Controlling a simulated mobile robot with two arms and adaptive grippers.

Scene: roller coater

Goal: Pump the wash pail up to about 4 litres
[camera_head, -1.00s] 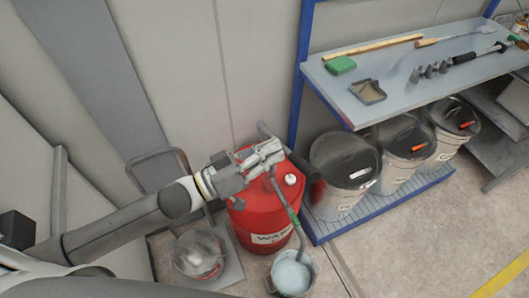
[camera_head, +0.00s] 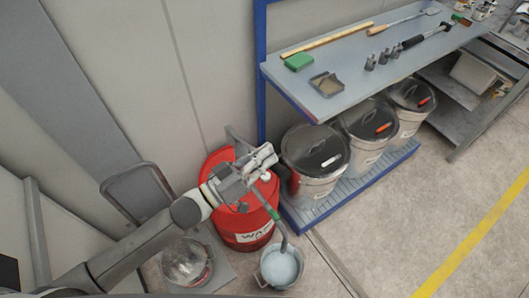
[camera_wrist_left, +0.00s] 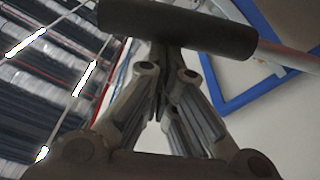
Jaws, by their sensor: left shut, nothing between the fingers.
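The red wash drum (camera_head: 242,228) stands on the floor against the wall, with a white cap on top. A hose with a green section (camera_head: 271,213) runs from its top down to the wash pail (camera_head: 265,279). The pail holds pale bluish liquid; no level mark is readable. My left gripper (camera_head: 265,158) is above the drum top, shut and empty. In the left wrist view, a dark cylindrical grip (camera_wrist_left: 190,32) on a metal rod (camera_wrist_left: 290,57) lies across the shut fingers (camera_wrist_left: 163,105); I cannot tell whether they touch. My right gripper is not in view.
A clear-covered container (camera_head: 187,262) sits on a grey plate left of the drum. A blue-framed shelf (camera_head: 290,85) with tools stands to the right, several lidded bins (camera_head: 316,160) below. A grey cart handle (camera_head: 140,190) is behind my arm. Floor at right is open.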

